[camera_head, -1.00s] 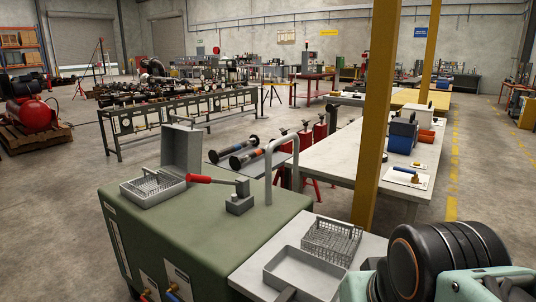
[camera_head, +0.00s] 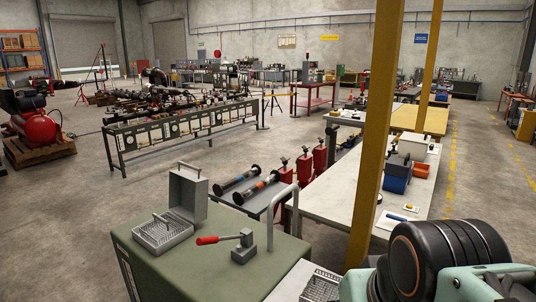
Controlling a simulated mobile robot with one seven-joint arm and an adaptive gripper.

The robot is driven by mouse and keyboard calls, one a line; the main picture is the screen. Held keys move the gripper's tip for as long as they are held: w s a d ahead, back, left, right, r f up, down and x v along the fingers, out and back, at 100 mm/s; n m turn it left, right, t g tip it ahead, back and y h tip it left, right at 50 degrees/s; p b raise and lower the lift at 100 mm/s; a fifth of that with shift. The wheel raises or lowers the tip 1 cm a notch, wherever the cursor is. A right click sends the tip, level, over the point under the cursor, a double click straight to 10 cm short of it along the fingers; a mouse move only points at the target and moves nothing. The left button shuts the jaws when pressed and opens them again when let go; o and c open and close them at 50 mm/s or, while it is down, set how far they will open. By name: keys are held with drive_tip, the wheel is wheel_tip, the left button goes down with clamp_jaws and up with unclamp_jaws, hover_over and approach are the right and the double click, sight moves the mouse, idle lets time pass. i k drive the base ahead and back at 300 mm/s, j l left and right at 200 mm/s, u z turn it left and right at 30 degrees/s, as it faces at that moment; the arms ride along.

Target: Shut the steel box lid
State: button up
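The steel box (camera_head: 163,236) is a grey box on the left part of a green cabinet top. Its lid (camera_head: 187,194) stands raised and open at the back, close to upright. A wire basket with a handle appears to sit in the box. At the lower right, a dark ribbed round part and pale green links of my own arm show. My gripper's fingers are not visible in this view.
The green cabinet (camera_head: 212,275) also bears a grey block with a red-handled lever (camera_head: 243,246) right of the box. A grey bent tube (camera_head: 285,205) rises behind it. A yellow post (camera_head: 374,130) and a long pale table (camera_head: 335,200) stand to the right. Another wire basket (camera_head: 322,287) sits at the lower edge.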

sight(189, 190)
drive_tip(key=i+j+z, duration=0.15)
drive_tip(key=j, duration=1.2)
drive_tip(key=j+z, duration=0.15)
drive_tip(key=j, duration=1.2)
drive_tip(key=i+j+z, duration=0.1)
drive_tip(key=j, duration=0.4)
drive_tip(key=i+j, duration=0.1)
drive_tip(key=j, duration=0.4)
drive_tip(key=i+j+z, duration=0.15)
drive_tip(key=j, duration=0.35)
drive_tip(key=i+j, duration=0.1)
drive_tip(key=j, duration=0.25)
drive_tip(key=i+j+z, duration=0.15)
drive_tip(key=j, duration=0.25)
